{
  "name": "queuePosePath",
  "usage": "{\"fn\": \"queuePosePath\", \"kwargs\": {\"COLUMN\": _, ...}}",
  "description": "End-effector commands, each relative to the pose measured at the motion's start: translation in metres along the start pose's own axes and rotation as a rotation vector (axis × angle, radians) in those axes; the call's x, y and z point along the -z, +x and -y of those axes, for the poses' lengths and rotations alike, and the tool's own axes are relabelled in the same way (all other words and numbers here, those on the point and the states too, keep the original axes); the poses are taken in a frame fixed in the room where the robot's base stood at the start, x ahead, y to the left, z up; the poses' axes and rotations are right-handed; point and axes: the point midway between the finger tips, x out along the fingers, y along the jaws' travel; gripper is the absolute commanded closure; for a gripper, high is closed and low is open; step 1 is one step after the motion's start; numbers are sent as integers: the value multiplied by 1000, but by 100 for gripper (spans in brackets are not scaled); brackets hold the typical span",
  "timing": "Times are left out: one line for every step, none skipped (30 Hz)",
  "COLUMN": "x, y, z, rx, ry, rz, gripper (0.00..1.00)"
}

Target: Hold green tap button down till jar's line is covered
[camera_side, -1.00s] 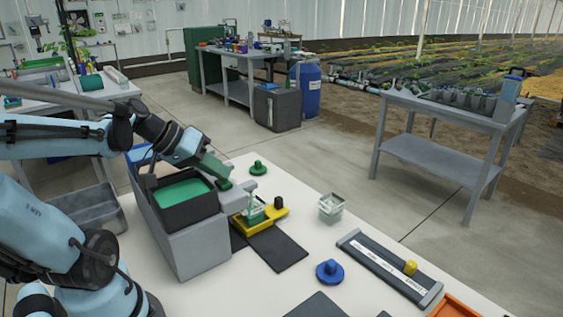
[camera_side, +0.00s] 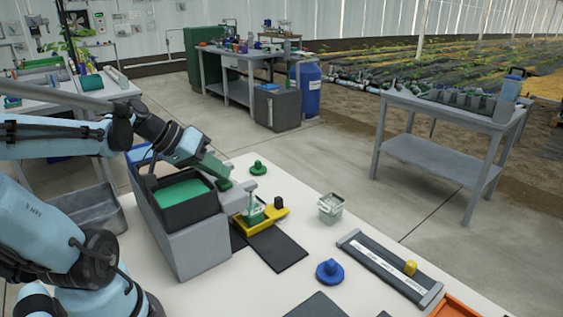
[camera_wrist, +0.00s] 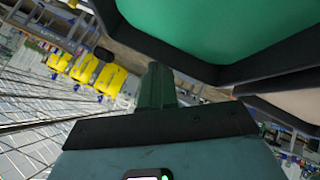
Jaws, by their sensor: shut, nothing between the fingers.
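My gripper (camera_side: 222,177) is shut and empty, pointing down at the tap beside the grey tank unit. Its tips meet the dark green tap button (camera_side: 224,184) in the side view; how far the button is pressed I cannot tell. The shut fingers also show in the wrist view (camera_wrist: 157,85), where the button is hidden. The clear jar (camera_side: 254,216) stands upright in a yellow holder (camera_side: 277,213) under the tap. Green liquid shows in its lower part, with a pale stream above. The jar's line is too small to make out.
The open black tank (camera_side: 165,213) of green liquid is close beside my gripper. A second clear jar (camera_side: 331,209), a green knobbed lid (camera_side: 258,168), a blue knobbed lid (camera_side: 329,272) and a grey rail with a yellow slider (camera_side: 410,268) stand on the white table. An orange tray (camera_side: 455,307) is lower right.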

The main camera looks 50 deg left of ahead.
Motion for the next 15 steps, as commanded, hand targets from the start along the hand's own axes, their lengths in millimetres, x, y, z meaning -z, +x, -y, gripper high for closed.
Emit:
{"fn": "queuePosePath", "kwargs": {"x": 0, "y": 0, "z": 0, "rx": 1, "ry": 0, "rz": 1, "gripper": 100}}
{"fn": "queuePosePath", "kwargs": {"x": 0, "y": 0, "z": 0, "rx": 1, "ry": 0, "rz": 1, "gripper": 100}}
{"fn": "queuePosePath", "kwargs": {"x": 0, "y": 0, "z": 0, "rx": 1, "ry": 0, "rz": 1, "gripper": 100}}
{"fn": "queuePosePath", "kwargs": {"x": 0, "y": 0, "z": 0, "rx": 1, "ry": 0, "rz": 1, "gripper": 100}}
{"fn": "queuePosePath", "kwargs": {"x": 0, "y": 0, "z": 0, "rx": 1, "ry": 0, "rz": 1, "gripper": 100}}
{"fn": "queuePosePath", "kwargs": {"x": 0, "y": 0, "z": 0, "rx": 1, "ry": 0, "rz": 1, "gripper": 100}}
{"fn": "queuePosePath", "kwargs": {"x": 0, "y": 0, "z": 0, "rx": 1, "ry": 0, "rz": 1, "gripper": 100}}
{"fn": "queuePosePath", "kwargs": {"x": 0, "y": 0, "z": 0, "rx": 1, "ry": 0, "rz": 1, "gripper": 100}}
{"fn": "queuePosePath", "kwargs": {"x": 0, "y": 0, "z": 0, "rx": 1, "ry": 0, "rz": 1, "gripper": 100}}
{"fn": "queuePosePath", "kwargs": {"x": 0, "y": 0, "z": 0, "rx": 1, "ry": 0, "rz": 1, "gripper": 100}}
{"fn": "queuePosePath", "kwargs": {"x": 0, "y": 0, "z": 0, "rx": 1, "ry": 0, "rz": 1, "gripper": 100}}
{"fn": "queuePosePath", "kwargs": {"x": 0, "y": -1, "z": 0, "rx": 1, "ry": 0, "rz": 1, "gripper": 100}}
{"fn": "queuePosePath", "kwargs": {"x": 1, "y": -2, "z": -1, "rx": 1, "ry": 0, "rz": 1, "gripper": 100}}
{"fn": "queuePosePath", "kwargs": {"x": 2, "y": -2, "z": -2, "rx": 1, "ry": 0, "rz": 1, "gripper": 100}}
{"fn": "queuePosePath", "kwargs": {"x": 3, "y": -4, "z": -3, "rx": 1, "ry": 0, "rz": 1, "gripper": 100}}
